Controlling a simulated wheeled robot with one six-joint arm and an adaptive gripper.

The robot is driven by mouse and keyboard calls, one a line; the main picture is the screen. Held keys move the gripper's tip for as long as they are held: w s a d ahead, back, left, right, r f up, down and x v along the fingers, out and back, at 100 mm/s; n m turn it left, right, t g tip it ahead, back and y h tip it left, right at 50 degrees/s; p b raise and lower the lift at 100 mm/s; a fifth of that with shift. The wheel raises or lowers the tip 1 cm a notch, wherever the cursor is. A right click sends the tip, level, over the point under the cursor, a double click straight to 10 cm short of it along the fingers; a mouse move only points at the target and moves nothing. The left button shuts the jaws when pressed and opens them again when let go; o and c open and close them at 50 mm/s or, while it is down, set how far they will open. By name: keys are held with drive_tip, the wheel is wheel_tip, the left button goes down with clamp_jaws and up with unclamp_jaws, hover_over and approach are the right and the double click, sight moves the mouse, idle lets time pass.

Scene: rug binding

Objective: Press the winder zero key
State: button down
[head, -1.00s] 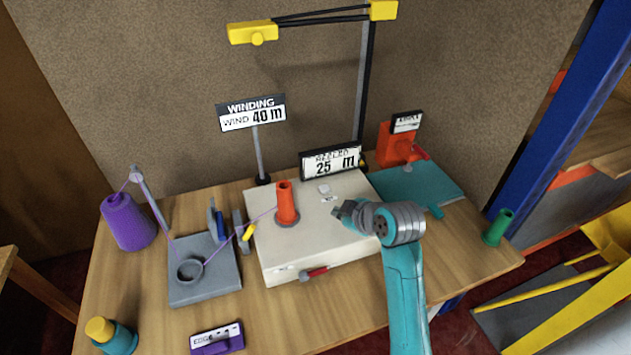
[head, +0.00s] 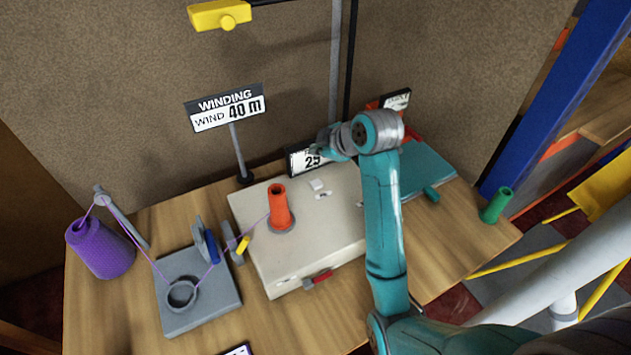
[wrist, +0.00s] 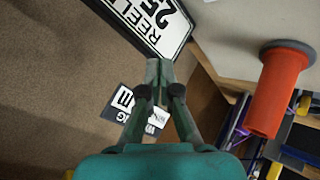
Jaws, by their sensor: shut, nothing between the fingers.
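The cream winder box (head: 330,228) stands mid-table in the head view, with a red spool (head: 279,208) upright on it. A small pale raised key (head: 317,185) with a little label sits behind and right of the spool. I cannot read the label, so I cannot confirm it is the zero key. My gripper (head: 324,142) is raised near the back of the box, in front of the reeled display (head: 298,160), which it partly covers. In the wrist view its fingers (wrist: 158,66) are together and empty. The key is not visible there; the red spool (wrist: 280,88) is at right.
The winding sign (head: 226,107) reads 40 m on a post behind the box. A purple cone (head: 100,248) and grey thread guide base (head: 200,300) stand left. A teal plate (head: 428,170) and green spool (head: 496,205) are right. My arm covers the box's right side.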

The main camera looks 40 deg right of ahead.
sight(318, 184)
drive_tip(key=shift+f, duration=4.4)
drive_tip(key=shift+f, duration=0.15)
drive_tip(key=shift+f, duration=0.3)
drive_tip(key=shift+f, duration=0.4)
drive_tip(key=shift+r, duration=0.85)
drive_tip(key=shift+r, duration=2.55)
